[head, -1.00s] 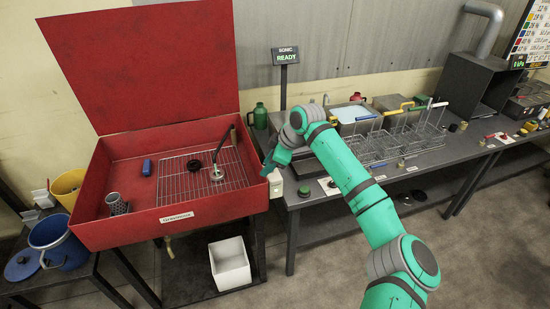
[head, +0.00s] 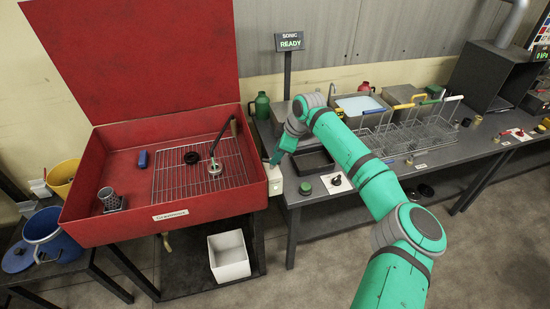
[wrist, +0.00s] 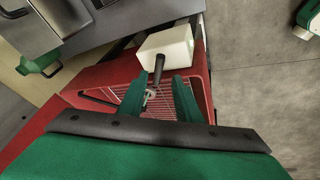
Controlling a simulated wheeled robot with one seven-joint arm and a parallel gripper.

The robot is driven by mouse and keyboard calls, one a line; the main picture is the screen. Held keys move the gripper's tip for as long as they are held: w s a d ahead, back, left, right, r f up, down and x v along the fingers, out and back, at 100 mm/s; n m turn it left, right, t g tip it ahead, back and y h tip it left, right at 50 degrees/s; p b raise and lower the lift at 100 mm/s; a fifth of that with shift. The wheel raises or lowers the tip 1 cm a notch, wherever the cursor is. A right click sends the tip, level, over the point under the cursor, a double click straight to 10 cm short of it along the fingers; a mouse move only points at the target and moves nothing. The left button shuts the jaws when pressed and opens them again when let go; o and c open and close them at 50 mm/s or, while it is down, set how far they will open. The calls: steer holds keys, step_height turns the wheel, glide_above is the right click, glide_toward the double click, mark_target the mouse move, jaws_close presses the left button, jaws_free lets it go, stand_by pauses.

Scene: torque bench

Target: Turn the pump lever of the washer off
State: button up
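The washer is an open red basin (head: 150,226) with its lid raised, in the head view. A white pump box (head: 275,181) is fixed at its right front corner; it also shows in the wrist view (wrist: 165,45). A short dark lever (wrist: 159,68) sticks out from the box in the wrist view. My gripper (wrist: 158,84) is open, with its green fingers apart on either side of the lever's free end; I cannot tell if they touch it. In the head view my gripper (head: 274,160) is just above and behind the box, and the lever is hidden.
A bench with a black tray (head: 313,161) and wire baskets (head: 410,131) stands right. A white bin (head: 229,256) is below.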

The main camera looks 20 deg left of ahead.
steer(key=shift+x, duration=1.65)
steer(key=shift+w+d, duration=0.15)
steer(key=shift+w, duration=0.05)
jaws_close()
steer(key=shift+m, duration=0.3)
steer(key=m, duration=0.1)
steer(key=m+t+h, duration=0.1)
steer(key=m, duration=0.1)
steer(key=m+t, duration=0.1)
steer(key=m, duration=0.1)
steer(key=shift+s+a+f, duration=0.1)
steer(key=shift+s+a, duration=0.25)
steer(key=shift+s, duration=0.05)
steer(key=m, duration=0.1)
steer(key=m+h, duration=0.1)
steer(key=m, duration=0.1)
steer(key=m+t+h, duration=0.1)
steer(key=m, duration=0.1)
steer(key=shift+s+a, duration=0.2)
steer(key=shift+a, duration=0.05)
steer(key=shift+m+h, duration=0.4)
steer(key=shift+m, duration=0.3)
